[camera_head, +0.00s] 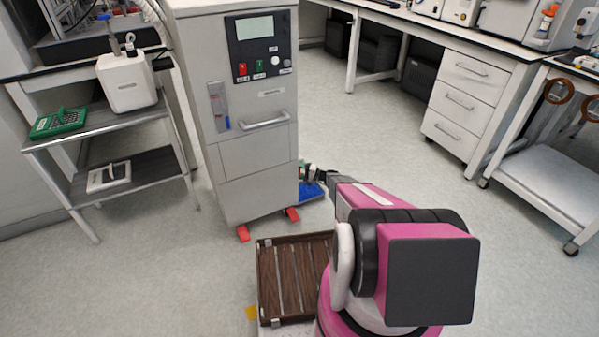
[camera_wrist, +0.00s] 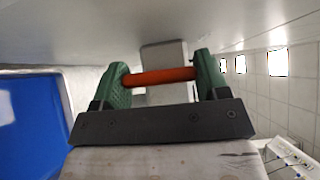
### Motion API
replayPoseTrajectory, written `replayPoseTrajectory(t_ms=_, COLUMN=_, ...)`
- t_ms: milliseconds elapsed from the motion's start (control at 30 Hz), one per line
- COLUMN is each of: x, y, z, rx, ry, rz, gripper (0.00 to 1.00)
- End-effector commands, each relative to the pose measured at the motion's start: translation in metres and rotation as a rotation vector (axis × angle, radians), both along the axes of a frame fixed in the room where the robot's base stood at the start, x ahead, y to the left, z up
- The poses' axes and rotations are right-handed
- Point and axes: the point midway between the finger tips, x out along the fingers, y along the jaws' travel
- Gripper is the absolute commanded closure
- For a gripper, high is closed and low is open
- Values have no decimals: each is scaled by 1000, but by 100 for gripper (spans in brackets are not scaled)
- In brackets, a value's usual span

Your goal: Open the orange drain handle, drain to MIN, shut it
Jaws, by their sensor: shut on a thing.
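The orange drain handle (camera_wrist: 160,77) is a short bar between the two green finger pads of my gripper (camera_wrist: 162,80) in the wrist view. My gripper is shut on it, with a pad at each end of the bar. A pale grey block (camera_wrist: 163,55) shows behind the handle. In the head view my gripper (camera_head: 311,172) reaches to the lower right side of the grey reactor cabinet (camera_head: 245,165), and the handle cannot be made out there. A sight gauge (camera_head: 219,105) is on the cabinet front, with blue low in it; its marks are too small to read.
A blue tray (camera_head: 311,192) lies on the floor beside the cabinet, below my gripper. The cabinet has red feet (camera_head: 243,233). A shelf cart (camera_head: 105,127) stands at the left, a drawer unit (camera_head: 462,100) at the right.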

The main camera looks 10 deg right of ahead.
Motion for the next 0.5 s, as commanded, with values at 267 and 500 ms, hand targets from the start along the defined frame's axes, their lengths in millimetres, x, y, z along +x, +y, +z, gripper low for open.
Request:
replayPoseTrajectory(t_ms=267, x=0, y=0, z=-1, rx=0, ry=1, rz=0, gripper=6)
replayPoseTrajectory(t_ms=500, x=-2, y=-4, z=0, rx=-1, ry=0, rz=0, gripper=6)
